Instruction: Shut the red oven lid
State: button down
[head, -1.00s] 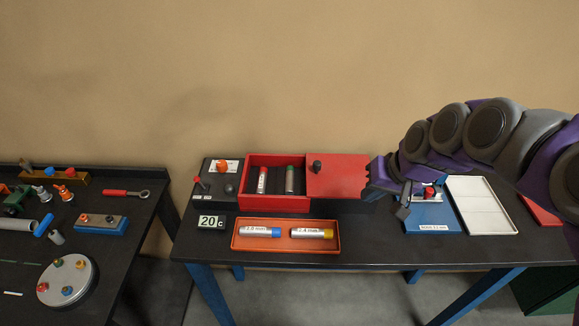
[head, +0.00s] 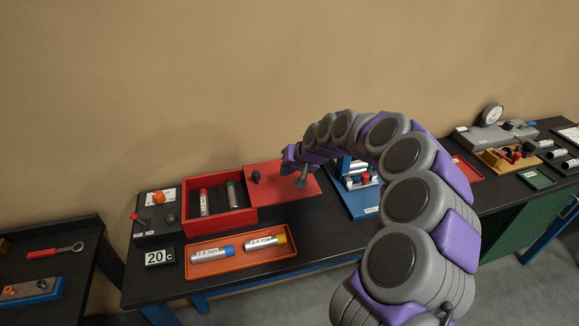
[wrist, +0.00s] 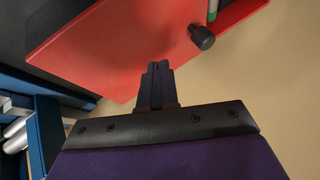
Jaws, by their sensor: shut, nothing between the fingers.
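The red oven (head: 222,222) is an open-topped box on the dark table. A red-capped tube (head: 204,202) and a grey-green tube (head: 233,195) stand in it. The flat red lid (head: 274,189) lies to the right of the opening, leaving it uncovered. A black knob (head: 256,176) stands near its left edge. The lid (wrist: 140,50) and knob (wrist: 202,37) also show in the wrist view. My gripper (head: 301,184) is shut and empty by the lid's right part, right of the knob. Its fingers (wrist: 156,72) appear close to the lid's edge; contact cannot be told.
An orange tray (head: 225,262) with two labelled tubes lies in front of the oven. A 20 c display (head: 160,257) stands at the left. A blue fixture (head: 363,204) sits right of the lid, partly behind my arm. The wall rises behind.

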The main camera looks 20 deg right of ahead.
aim_at(282, 184)
jog(key=x, duration=0.3)
jog(key=shift+w+a+f+b, duration=0.1)
jog(key=shift+f+b, duration=0.1)
jog(key=shift+b, duration=0.1)
jog(key=a, duration=0.3)
jog(key=w+a, duration=0.1)
jog(key=a, duration=0.1)
jog(key=shift+r+b, duration=0.25)
jog(key=shift+b, duration=0.05)
jog(key=shift+d, duration=0.6)
jog(key=a+p, duration=0.7)
jog(key=a, duration=1.4)
jog(key=shift+a, duration=0.3)
